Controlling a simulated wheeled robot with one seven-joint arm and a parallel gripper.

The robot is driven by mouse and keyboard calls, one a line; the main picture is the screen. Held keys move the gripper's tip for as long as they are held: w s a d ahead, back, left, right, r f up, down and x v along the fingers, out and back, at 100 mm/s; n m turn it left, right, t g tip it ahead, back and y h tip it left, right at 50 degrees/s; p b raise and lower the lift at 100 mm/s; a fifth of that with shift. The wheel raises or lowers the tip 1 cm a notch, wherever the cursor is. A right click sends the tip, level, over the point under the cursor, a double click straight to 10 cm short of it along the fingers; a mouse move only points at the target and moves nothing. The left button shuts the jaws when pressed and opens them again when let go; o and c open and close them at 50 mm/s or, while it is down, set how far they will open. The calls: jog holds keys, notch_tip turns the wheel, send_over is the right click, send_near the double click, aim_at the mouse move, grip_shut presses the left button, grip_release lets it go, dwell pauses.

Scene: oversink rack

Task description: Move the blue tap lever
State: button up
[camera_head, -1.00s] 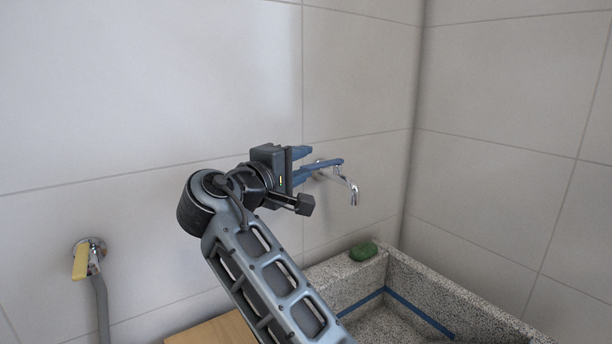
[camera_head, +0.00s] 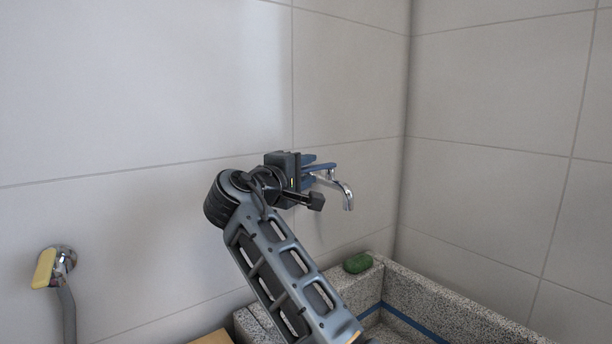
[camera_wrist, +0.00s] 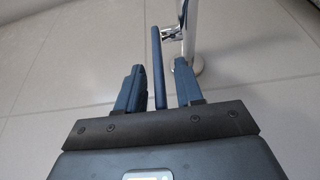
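The blue tap lever (camera_head: 325,167) sits on top of the chrome wall tap (camera_head: 347,190) in the head view, partly hidden by my gripper. In the wrist view, the blue lever (camera_wrist: 158,62) stands as a narrow bar between the two blue fingers, with the chrome tap (camera_wrist: 190,40) just to its right. My gripper (camera_head: 311,170) is beside the tap and points toward it. In the wrist view, my gripper (camera_wrist: 160,80) is open around the lever, and a gap shows on both sides. Contact at the lever's hidden lower end cannot be told.
A speckled stone sink (camera_head: 420,288) lies below the tap, with a green sponge-like item (camera_head: 357,263) on its rim. A yellow-handled valve (camera_head: 45,268) with a grey hose is on the wall at left. Tiled walls stand behind and to the right. Space above the tap is clear.

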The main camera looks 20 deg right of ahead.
jog(key=shift+w+d, duration=0.1)
jog(key=shift+d, duration=0.1)
jog(key=shift+c, duration=0.2)
grip_shut()
dwell(0.4)
